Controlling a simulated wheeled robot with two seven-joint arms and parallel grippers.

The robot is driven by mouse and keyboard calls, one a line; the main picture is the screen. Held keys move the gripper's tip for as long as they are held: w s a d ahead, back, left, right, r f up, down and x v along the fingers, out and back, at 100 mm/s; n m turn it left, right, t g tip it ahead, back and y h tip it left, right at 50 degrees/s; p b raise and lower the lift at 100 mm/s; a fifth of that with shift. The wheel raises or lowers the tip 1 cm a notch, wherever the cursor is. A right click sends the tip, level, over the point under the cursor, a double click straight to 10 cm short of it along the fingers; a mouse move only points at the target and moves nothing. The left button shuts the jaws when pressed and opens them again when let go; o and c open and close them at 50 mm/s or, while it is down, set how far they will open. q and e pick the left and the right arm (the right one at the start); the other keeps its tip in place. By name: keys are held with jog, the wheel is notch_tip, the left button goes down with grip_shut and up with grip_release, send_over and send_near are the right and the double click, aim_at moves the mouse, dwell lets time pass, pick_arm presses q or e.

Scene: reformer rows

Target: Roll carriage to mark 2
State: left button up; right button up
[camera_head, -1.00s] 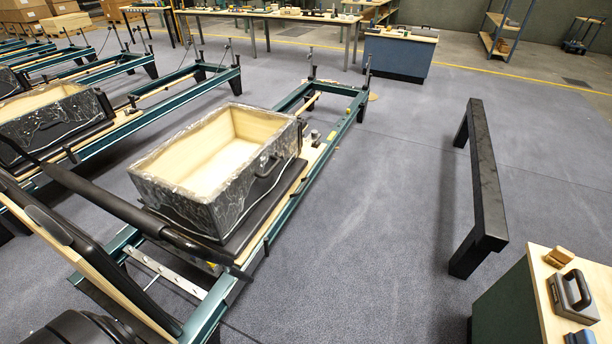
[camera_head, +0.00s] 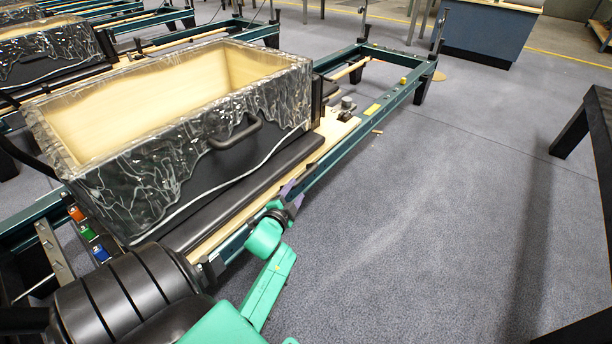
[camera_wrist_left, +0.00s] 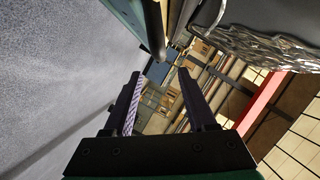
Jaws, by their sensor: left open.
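The carriage (camera_head: 262,183) is a dark padded platform with a pale wooden edge on the teal reformer rails (camera_head: 345,150). A large open wooden box (camera_head: 200,150), wrapped in clear film over black sides, sits on it. My left gripper (camera_head: 292,190) is beside the carriage's near right edge, its dark fingers small and partly hidden. In the left wrist view the two fingers (camera_wrist_left: 160,76) stand apart with no object clearly held between them. I cannot tell whether they touch the carriage. My right gripper is not in view. No numbered mark can be read.
A black beam on legs (camera_head: 598,125) stands at the right. A blue-grey cabinet (camera_head: 490,38) stands at the back. Orange, green and blue tabs (camera_head: 88,232) show at the frame's lower left. Grey floor right of the rails is open.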

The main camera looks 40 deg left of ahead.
aim_at(303, 180)
pick_arm(q)
jog(key=b+x, duration=0.1)
jog(key=x, duration=0.3)
jog(key=shift+f+b, duration=0.15)
jog(key=shift+b, duration=0.15)
jog(key=b+x, duration=0.2)
jog(key=x, duration=0.3)
jog(key=shift+w+f, duration=0.1)
jog(key=shift+w+a, duration=0.25)
jog(key=shift+w, duration=0.15)
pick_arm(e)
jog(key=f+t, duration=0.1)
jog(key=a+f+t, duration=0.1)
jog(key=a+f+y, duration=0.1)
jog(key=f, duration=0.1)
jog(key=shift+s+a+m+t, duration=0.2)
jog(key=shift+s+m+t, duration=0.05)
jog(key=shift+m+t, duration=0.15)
pick_arm(q)
grip_shut()
